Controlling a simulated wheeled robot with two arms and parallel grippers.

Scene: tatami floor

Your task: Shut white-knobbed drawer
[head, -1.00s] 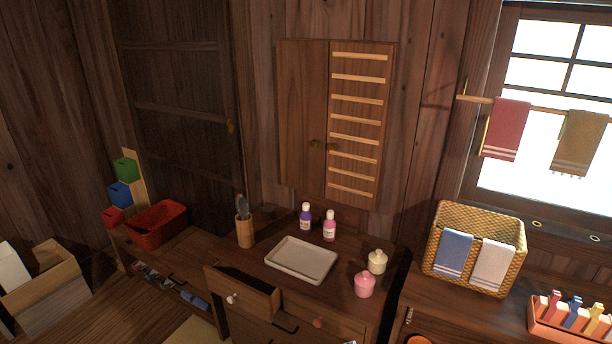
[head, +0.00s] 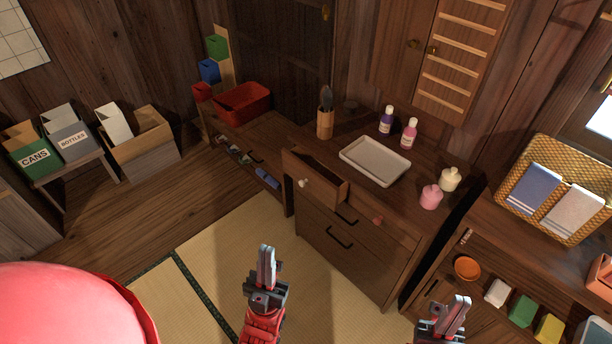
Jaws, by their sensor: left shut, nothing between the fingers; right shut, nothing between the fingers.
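The white-knobbed drawer (head: 322,190) is the upper left drawer of the dark wooden cabinet (head: 350,262). It stands pulled open, its inside showing dark. Its white knob (head: 303,183) is on the front panel. My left gripper (head: 266,250) is shut and empty, in front of the cabinet over the tatami, apart from the drawer and lower in the picture. My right gripper (head: 461,304) is shut and empty at the bottom right, near the right-hand shelf, well away from the drawer.
The drawer with the pink-red knob (head: 377,220) beside it is shut. A white tray (head: 375,161), bottles, jars and a utensil holder (head: 325,123) stand on the cabinet top. A low shelf (head: 473,236) stands right. The tatami (head: 215,250) in front is clear.

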